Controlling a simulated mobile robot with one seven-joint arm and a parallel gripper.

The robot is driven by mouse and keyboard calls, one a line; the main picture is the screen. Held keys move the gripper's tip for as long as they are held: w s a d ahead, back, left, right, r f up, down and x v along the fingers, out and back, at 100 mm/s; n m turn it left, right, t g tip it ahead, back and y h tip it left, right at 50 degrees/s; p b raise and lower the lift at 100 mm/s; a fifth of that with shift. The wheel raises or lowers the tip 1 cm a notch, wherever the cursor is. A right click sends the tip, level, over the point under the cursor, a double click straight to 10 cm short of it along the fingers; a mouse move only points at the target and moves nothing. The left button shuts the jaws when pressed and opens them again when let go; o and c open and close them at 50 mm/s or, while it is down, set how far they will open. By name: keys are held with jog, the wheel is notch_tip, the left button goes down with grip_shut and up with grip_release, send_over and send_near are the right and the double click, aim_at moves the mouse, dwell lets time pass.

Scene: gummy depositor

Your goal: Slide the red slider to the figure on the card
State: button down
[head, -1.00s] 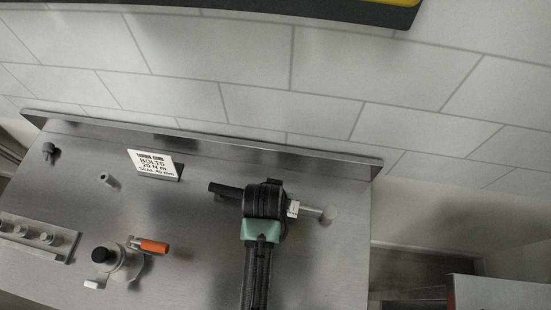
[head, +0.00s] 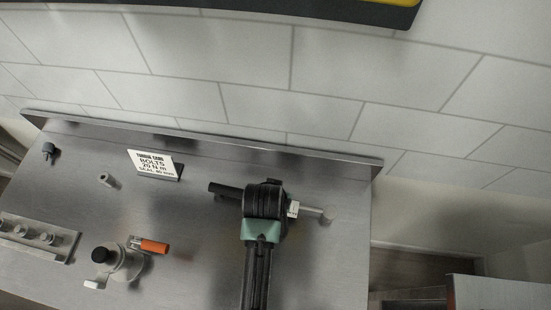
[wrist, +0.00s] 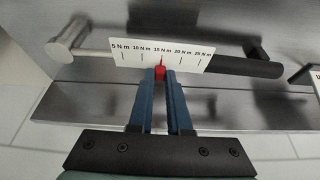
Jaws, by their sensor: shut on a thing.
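A torque wrench lies on the steel bench, with a black handle (wrist: 248,67), a silver shaft (wrist: 94,52) and a white scale plate (wrist: 190,58) marked from 5 to 25 N m. The red slider (wrist: 160,72) stands at about the 15 N m mark. My gripper (wrist: 160,78) is shut on the red slider, one blue finger on each side. In the head view my wrist hides the slider; the black handle (head: 225,190) and silver end (head: 326,214) stick out either side. The white card (head: 152,163) reads bolts 20 N m.
A metal fitting with a black knob and an orange handle (head: 154,247) stands at the front left of the bench. A rack of several bolts (head: 38,240), a small metal sleeve (head: 108,180) and a dark knob (head: 49,149) are further left. A raised steel edge runs along the back.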

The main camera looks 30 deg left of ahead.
dwell(0.4)
jog(key=shift+s+a, duration=0.15)
jog(key=shift+a, duration=0.45)
jog(key=shift+s+a, duration=0.15)
jog(key=shift+a, duration=0.45)
jog(key=c, duration=0.8)
grip_release()
jog(key=shift+c, duration=0.2)
jog(key=shift+r, duration=0.1)
jog(key=v, duration=1.2)
jog(key=shift+s+r+b, duration=0.25)
jog(key=shift+r+b, duration=0.05)
jog(key=shift+b, duration=0.05)
